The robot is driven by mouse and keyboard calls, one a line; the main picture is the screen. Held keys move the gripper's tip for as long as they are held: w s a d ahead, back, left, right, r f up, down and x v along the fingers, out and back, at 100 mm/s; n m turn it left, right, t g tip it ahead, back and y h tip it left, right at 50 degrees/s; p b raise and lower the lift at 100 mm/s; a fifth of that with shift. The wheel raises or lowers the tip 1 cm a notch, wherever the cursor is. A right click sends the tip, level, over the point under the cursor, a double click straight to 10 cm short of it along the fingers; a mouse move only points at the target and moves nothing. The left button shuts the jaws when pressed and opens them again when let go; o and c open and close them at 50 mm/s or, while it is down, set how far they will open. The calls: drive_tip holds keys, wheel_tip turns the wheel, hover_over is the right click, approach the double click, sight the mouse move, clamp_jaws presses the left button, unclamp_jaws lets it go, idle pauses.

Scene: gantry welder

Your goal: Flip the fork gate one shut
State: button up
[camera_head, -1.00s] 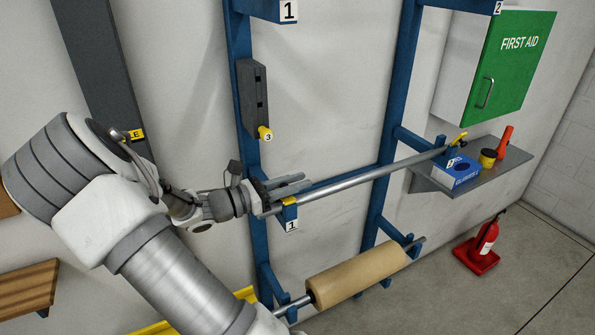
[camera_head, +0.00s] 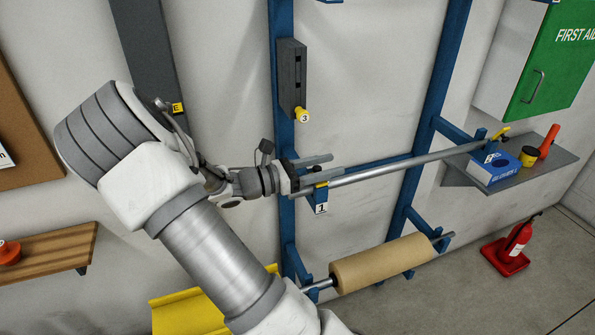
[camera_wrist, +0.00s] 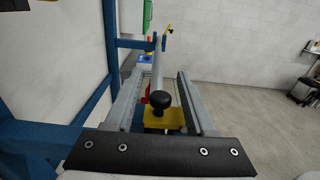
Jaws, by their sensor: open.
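Fork gate one (camera_head: 321,185) is a small yellow piece at the near fork, above the white label 1 (camera_head: 321,208). It seems to lie flat over the near end of a long grey bar. In the wrist view the yellow plate (camera_wrist: 172,121) with a black knob (camera_wrist: 160,102) sits between my fingers, low in the picture. Whether the gate is latched cannot be told.
The grey bar (camera_head: 410,165) runs to the far fork, where another yellow gate (camera_head: 501,132) sticks up. A brown roll (camera_head: 382,263) hangs below. Blue uprights (camera_head: 437,85) stand against the wall. A grey box with a yellow knob (camera_head: 302,115) is above my gripper. A shelf (camera_head: 555,160) is at right.

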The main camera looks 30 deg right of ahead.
drive_tip(key=b+v, duration=0.2)
drive_tip(key=v, duration=1.4)
drive_tip(key=shift+w+a, duration=0.2)
drive_tip(key=shift+a, duration=0.15)
drive_tip(key=s+d+f+m+y+b, duration=0.1)
drive_tip(key=s+d+m+y, duration=0.15)
drive_tip(key=s+y, duration=0.35)
drive_tip(key=s+a+r+m+t+y, duration=0.2)
drive_tip(key=s+a+m+t+y, duration=0.2)
drive_tip(key=s+a+m+y, duration=0.1)
drive_tip(key=s+a+r+m+t+y+b, duration=0.1)
drive_tip(key=s+a+r+m+t+y, duration=0.2)
drive_tip(key=s+a+m+t+y, duration=0.2)
drive_tip(key=shift+s+a+r+m+t+y, duration=0.3)
drive_tip(key=shift+s+a+m+y, duration=0.5)
drive_tip(key=shift+s+a+m, duration=0.5)
drive_tip(key=shift+w+d+m, duration=0.1)
drive_tip(key=shift+d+m, duration=0.15)
drive_tip(key=shift+d, duration=0.1)
